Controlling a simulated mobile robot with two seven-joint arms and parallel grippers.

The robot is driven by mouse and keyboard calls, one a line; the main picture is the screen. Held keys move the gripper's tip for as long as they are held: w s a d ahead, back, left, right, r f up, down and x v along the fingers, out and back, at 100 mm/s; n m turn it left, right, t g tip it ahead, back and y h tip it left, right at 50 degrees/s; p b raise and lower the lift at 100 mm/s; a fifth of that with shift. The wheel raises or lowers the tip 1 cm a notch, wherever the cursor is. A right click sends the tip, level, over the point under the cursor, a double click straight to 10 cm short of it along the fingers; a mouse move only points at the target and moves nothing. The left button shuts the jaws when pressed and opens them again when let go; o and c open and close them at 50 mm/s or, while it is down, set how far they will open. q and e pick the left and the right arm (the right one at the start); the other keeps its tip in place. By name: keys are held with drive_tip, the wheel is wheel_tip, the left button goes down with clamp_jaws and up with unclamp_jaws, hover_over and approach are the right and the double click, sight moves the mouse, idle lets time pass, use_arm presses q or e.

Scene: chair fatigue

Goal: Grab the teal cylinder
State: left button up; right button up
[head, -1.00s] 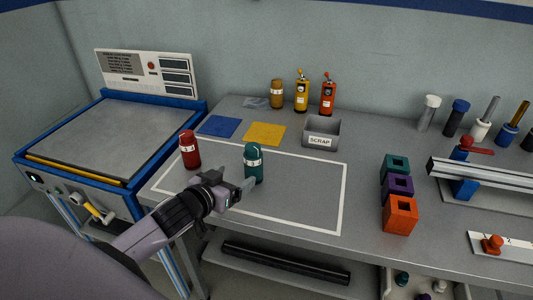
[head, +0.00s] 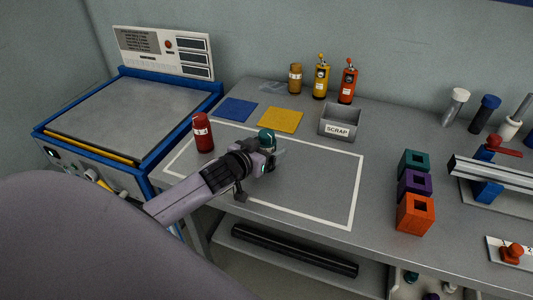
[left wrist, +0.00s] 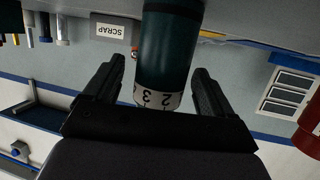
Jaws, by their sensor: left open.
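The teal cylinder (head: 267,138) stands upright on the grey bench inside a white outlined rectangle. In the head view my left gripper (head: 272,160) is in front of it and hides its lower part. In the left wrist view the teal cylinder (left wrist: 165,55), with a white numbered band, appears upside down between the two open fingers of my left gripper (left wrist: 160,85). Gaps show between the cylinder and both fingers. My right gripper is not in view.
A red cylinder (head: 203,132) stands close by on the left. A grey scrap bin (head: 340,124) is behind on the right. Teal, purple and orange blocks (head: 415,213) stand further right. The bench inside the outline is clear to the right.

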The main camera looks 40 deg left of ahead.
use_arm(q)
drive_tip(key=shift+w, duration=0.25)
drive_tip(key=shift+f, duration=0.1)
drive_tip(key=c, duration=1.3)
drive_tip(key=shift+r, duration=0.2)
